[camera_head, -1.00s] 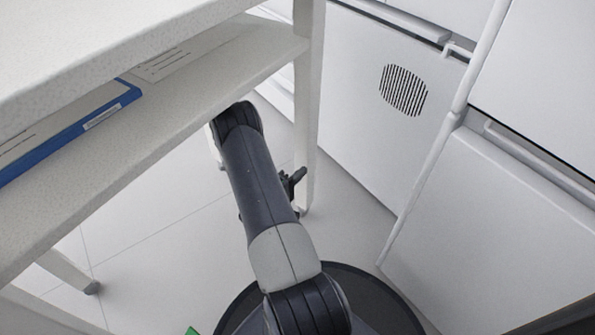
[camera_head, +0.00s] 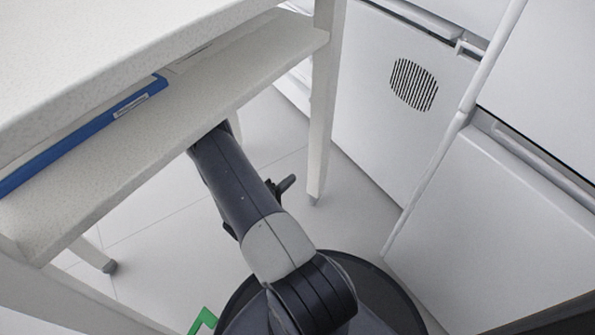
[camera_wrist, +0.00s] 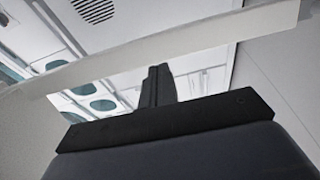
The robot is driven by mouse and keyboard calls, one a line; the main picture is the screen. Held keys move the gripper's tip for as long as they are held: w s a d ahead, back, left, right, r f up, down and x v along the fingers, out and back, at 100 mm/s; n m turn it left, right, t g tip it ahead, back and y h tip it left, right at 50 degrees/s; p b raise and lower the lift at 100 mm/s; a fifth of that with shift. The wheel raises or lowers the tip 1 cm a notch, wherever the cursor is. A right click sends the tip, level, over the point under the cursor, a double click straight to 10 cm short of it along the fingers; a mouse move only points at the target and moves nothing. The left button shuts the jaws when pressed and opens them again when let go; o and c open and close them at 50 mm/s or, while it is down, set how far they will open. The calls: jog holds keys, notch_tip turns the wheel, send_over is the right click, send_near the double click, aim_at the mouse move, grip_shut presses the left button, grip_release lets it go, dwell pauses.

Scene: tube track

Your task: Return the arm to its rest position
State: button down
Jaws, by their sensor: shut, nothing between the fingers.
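My gripper (camera_wrist: 158,86) shows in the wrist view as narrow dark fingers held together, with nothing between them. My dark grey arm (camera_head: 238,178) shows in the head view. It reaches from my round base up and left, and its far end passes out of sight behind the edge of the lower shelf (camera_head: 120,180). In the head view I cannot make out the fingertips. In the wrist view a pale bar or board edge (camera_wrist: 190,42) crosses the picture close to the fingers.
A white table (camera_head: 130,60) with a blue-edged binder (camera_head: 95,130) on its shelf stands at left. Its leg (camera_head: 322,110) is close to my arm. White cabinets (camera_head: 490,230) fill the right. A green piece (camera_head: 203,321) lies at the bottom. Pale floor shows between.

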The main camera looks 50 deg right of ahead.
jog(key=shift+a, duration=0.75)
jog(key=b, duration=0.3)
send_near(319, 155)
jog(key=d, duration=0.4)
jog(key=shift+d, duration=0.1)
jog(key=shift+w, duration=0.1)
jog(key=shift+w+a, duration=0.15)
jog(key=shift+a, duration=0.05)
